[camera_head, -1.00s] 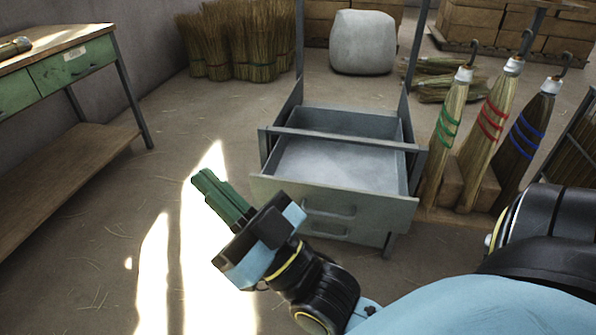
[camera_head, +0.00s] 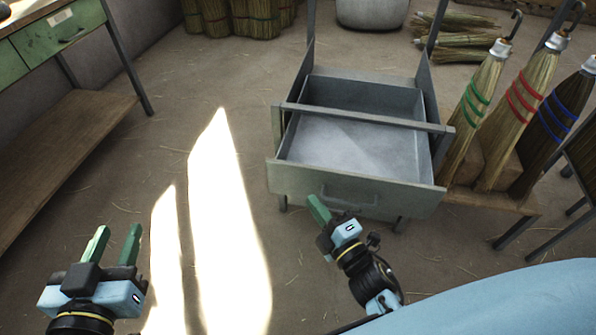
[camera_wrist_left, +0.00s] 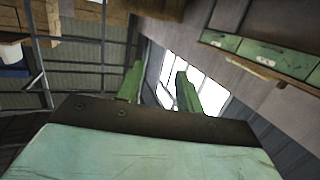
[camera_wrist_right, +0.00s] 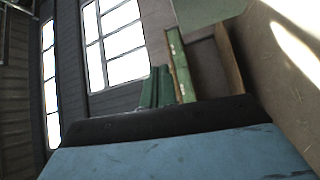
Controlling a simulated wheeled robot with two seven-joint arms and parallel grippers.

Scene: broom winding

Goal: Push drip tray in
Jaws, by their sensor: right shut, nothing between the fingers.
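The drip tray (camera_head: 350,188) is a grey metal drawer pulled out of its metal stand, with a flat front panel and a bar handle (camera_head: 348,197). Its inside looks pale and flat. My right gripper (camera_head: 318,208) is shut and empty, its green fingertips close to the lower front panel, left of the handle. I cannot tell whether they touch it. The closed fingers also show in the right wrist view (camera_wrist_right: 158,88). My left gripper (camera_head: 117,243) is open and empty over the floor at the lower left. Its parted fingers show in the left wrist view (camera_wrist_left: 158,85).
A crossbar (camera_head: 365,117) spans the stand above the tray. Brooms with green (camera_head: 473,105), red (camera_head: 525,97) and blue (camera_head: 560,115) bands stand to its right. A green-drawered workbench (camera_head: 70,115) is at the left. The floor between is clear.

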